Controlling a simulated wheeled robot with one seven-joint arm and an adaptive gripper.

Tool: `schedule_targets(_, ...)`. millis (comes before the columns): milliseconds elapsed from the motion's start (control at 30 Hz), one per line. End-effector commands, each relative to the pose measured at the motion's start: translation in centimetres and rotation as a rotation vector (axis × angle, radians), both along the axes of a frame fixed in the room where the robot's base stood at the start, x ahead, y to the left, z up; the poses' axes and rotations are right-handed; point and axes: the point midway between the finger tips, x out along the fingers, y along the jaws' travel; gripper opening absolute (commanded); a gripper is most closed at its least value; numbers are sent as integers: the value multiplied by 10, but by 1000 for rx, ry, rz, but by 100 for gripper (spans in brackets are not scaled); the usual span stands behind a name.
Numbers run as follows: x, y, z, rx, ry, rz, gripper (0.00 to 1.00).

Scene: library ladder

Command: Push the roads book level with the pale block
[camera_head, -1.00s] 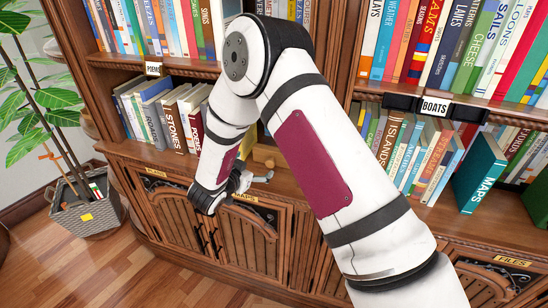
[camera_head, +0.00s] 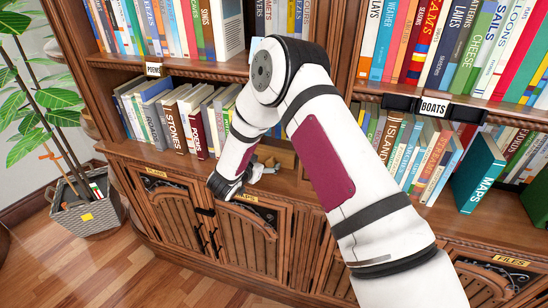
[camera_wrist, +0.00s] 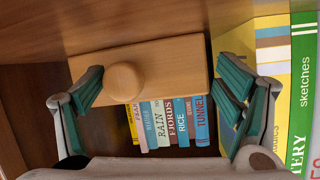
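The roads book (camera_head: 155,126) stands upright on the lower left shelf, left of the book marked STONES, in the head view. A pale wooden block (camera_head: 282,156) sits on that shelf to the right, partly behind my arm. My gripper (camera_head: 264,168) is in front of the block, well right of the roads book. In the wrist view, a pale block with a round knob (camera_wrist: 150,68) lies between my spread fingers (camera_wrist: 160,92). The fingers are open, with visible gaps to the block. The roads book cannot be made out in the wrist view.
Small books, one marked RAIN (camera_wrist: 162,122), stand behind the block. A green-and-white book marked sketches (camera_wrist: 304,90) is at the right of the wrist view. Cabinet doors (camera_head: 245,240) lie below the shelf ledge. A potted plant (camera_head: 85,212) stands at left.

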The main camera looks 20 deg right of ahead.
Motion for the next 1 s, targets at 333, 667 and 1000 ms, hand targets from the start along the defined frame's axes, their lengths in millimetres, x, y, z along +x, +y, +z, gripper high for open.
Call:
schedule_targets(333, 0, 0, 0, 0, 0, -1, 39)
schedule_targets(667, 0, 0, 14, 1, -2, -1, 39)
schedule_targets(1000, -26, 25, 35, -1, 2, 5, 39)
